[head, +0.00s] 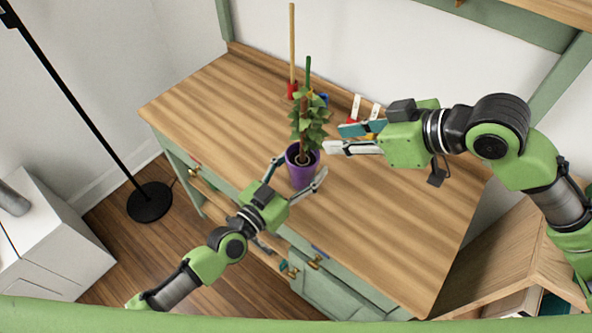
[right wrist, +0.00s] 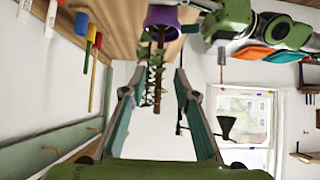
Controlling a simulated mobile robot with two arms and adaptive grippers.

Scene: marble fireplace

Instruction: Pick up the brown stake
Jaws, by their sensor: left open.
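A purple pot (head: 301,168) with a leafy green plant (head: 313,118) stands on the wooden desk. The brown stake (head: 303,112) rises upright from the pot among the leaves. In the right wrist view the brown stake (right wrist: 157,85) hangs upside down from the pot (right wrist: 163,18), beside the leaves. My right gripper (head: 335,142) is open to the right of the plant. In the right wrist view its open fingers (right wrist: 153,82) stand either side of the stake and foliage, apart from them. My left gripper (head: 299,168) is open, with its fingers either side of the pot; contact is unclear.
White-and-red items (head: 356,106) stand near my right gripper. The desk top (head: 200,105) is clear at left and front right. A black floor lamp (head: 150,202) stands at left.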

